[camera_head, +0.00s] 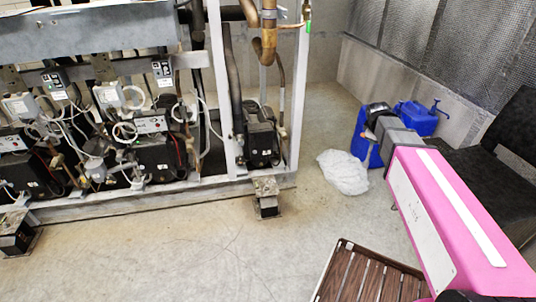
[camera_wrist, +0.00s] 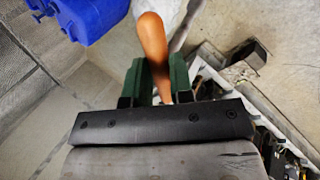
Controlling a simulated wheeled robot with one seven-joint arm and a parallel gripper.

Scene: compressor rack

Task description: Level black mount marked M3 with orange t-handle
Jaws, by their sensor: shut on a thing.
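My gripper (camera_wrist: 157,68) shows in the wrist view with its two green fingers shut on the orange t-handle (camera_wrist: 152,38). The handle stands out beyond the fingers; its far end is blurred. In the head view my gripper (camera_head: 376,112) is in front of the blue jugs, well to the right of the rack. A black mount (camera_head: 267,207) sits on the floor under the rack's right front corner. Another black mount (camera_head: 16,236) is under the rack at the far left. No M3 mark is readable on either. A dark block (camera_wrist: 247,52) in the wrist view may be a mount.
The compressor rack (camera_head: 110,205) fills the left side, with pipes and wiring. A white plastic bag (camera_head: 343,173) and blue jugs (camera_head: 414,116) stand near the back wall. A brown slatted wooden piece (camera_head: 362,277) is at the front. The floor between is open.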

